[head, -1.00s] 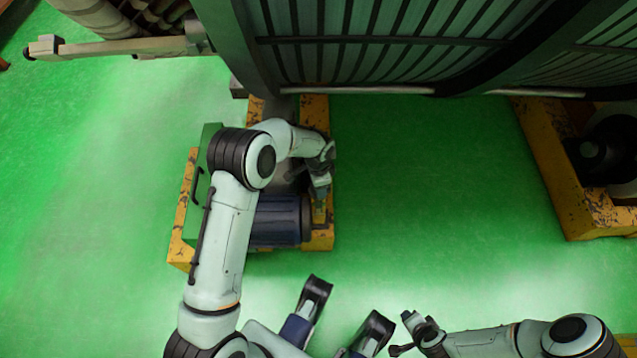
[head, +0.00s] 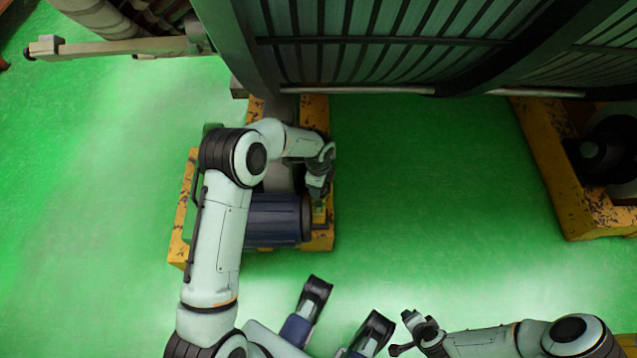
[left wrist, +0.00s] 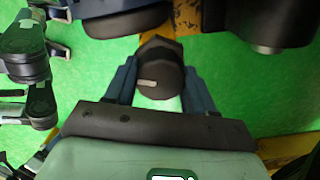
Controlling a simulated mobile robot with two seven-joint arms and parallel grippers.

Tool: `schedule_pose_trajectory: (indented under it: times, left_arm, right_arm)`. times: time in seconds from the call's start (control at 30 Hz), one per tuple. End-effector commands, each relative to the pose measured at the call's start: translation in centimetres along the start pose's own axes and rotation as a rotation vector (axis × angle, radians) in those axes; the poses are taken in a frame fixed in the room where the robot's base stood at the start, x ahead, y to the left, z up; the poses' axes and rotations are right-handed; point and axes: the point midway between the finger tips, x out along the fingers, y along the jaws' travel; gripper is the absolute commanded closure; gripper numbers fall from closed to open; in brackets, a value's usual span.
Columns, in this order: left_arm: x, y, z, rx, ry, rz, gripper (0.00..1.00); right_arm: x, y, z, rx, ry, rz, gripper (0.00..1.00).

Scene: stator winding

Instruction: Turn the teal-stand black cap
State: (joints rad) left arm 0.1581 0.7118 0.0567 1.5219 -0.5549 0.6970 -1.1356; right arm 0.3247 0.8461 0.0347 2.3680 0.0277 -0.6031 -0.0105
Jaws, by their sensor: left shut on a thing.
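The black cap (left wrist: 160,72) shows in the left wrist view as a dark, faceted round knob with a small pale mark on its face. My left gripper (left wrist: 160,80) is shut on it, with one blue finger against each side. In the head view my left gripper (head: 318,192) points down over the right side of the yellow frame and hides the cap. A small teal-green piece (head: 319,213), perhaps the stand, shows just below the gripper. My right gripper (head: 410,335) is low in the head view, away from the frame, and its jaw opening is unclear.
A dark blue motor-like cylinder (head: 275,220) lies on the worn yellow frame (head: 318,240), close beside the left gripper. A large dark ribbed machine (head: 380,45) fills the back. Another yellow frame (head: 560,190) stands at the right. Green floor (head: 430,170) between the frames is clear.

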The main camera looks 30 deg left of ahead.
Motion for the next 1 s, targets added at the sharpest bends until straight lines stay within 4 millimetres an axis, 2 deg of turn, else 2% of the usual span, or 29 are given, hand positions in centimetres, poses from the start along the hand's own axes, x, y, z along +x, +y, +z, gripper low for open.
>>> schedule_pose_trajectory:
  times: [0.4, 0.43, 0.5, 0.83, 1.0]
  left_arm:
    - [-0.1, -0.1, 0.0, 0.004, 0.0, -0.002, 0.76]
    - [-0.1, -0.1, 0.0, 0.004, 0.0, -0.002, 0.36]
    - [-0.1, -0.1, 0.0, 0.004, 0.0, -0.002, 0.2]
    - [-0.3, 0.0, 0.0, 0.003, 0.0, -0.001, 0.2]
    - [-2.7, -0.1, 0.0, 0.003, 0.001, -0.004, 0.2]
  right_arm:
    - [0.0, 0.0, 0.0, 0.0, 0.0, 0.0, 0.57]
    - [0.0, 0.0, 0.0, 0.0, 0.0, 0.0, 0.57]
    - [0.0, 0.0, 0.0, 0.0, 0.0, 0.0, 0.57]
    - [-0.1, 0.0, 0.0, 0.0, -0.001, 0.0, 0.57]
    - [-0.9, -0.4, 0.6, -0.003, -0.018, -0.004, 0.57]
